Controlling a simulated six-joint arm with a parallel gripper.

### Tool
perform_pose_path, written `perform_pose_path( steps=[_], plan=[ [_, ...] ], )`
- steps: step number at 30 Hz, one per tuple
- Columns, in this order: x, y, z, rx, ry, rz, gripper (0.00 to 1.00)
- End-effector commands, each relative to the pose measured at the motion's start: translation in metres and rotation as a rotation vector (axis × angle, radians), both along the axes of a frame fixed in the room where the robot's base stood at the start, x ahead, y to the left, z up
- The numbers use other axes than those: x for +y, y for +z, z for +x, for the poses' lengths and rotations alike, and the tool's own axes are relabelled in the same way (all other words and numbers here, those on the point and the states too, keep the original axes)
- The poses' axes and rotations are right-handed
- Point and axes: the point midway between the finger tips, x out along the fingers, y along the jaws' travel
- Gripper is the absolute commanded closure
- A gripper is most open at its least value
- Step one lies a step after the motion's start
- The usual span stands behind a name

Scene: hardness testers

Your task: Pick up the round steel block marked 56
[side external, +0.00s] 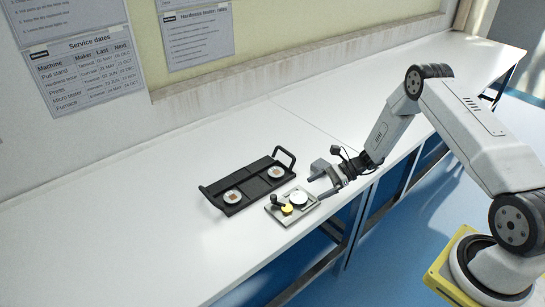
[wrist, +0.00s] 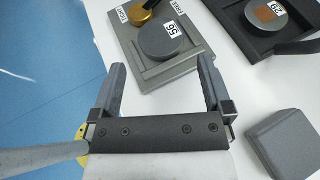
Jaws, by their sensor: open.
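The round steel block marked 56 (wrist: 160,44) is a grey disc with a white label, lying in a square recess of a grey plate (wrist: 150,82). In the side view the block (side external: 298,198) shows as a pale disc on that plate. My gripper (wrist: 161,64) is open and empty, its two fingers apart on either side of the block's near side in the wrist view. In the side view my gripper (side external: 320,178) is beside the plate, to the right of the block. I cannot tell its exact height above the plate.
A brass-coloured round piece (wrist: 146,14) with a dark part over it sits beside the block. A black handled tray (side external: 235,205) holds two discs, one (wrist: 264,14) marked 29. A grey box-like shape (wrist: 285,145) is at lower right in the wrist view. The bench at left is clear.

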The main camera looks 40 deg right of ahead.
Motion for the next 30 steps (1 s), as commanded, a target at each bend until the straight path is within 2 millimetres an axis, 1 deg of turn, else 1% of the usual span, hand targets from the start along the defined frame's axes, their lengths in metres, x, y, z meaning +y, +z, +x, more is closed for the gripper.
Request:
perform_pose_path(
  steps=[8,21,30],
  plan=[
    [0.005,-0.002,0.002,0.000,0.002,0.000,0.00],
    [0.041,-0.020,0.017,0.001,0.002,-0.002,0.00],
    [0.045,-0.022,0.018,0.003,0.003,-0.003,0.00]
  ],
)
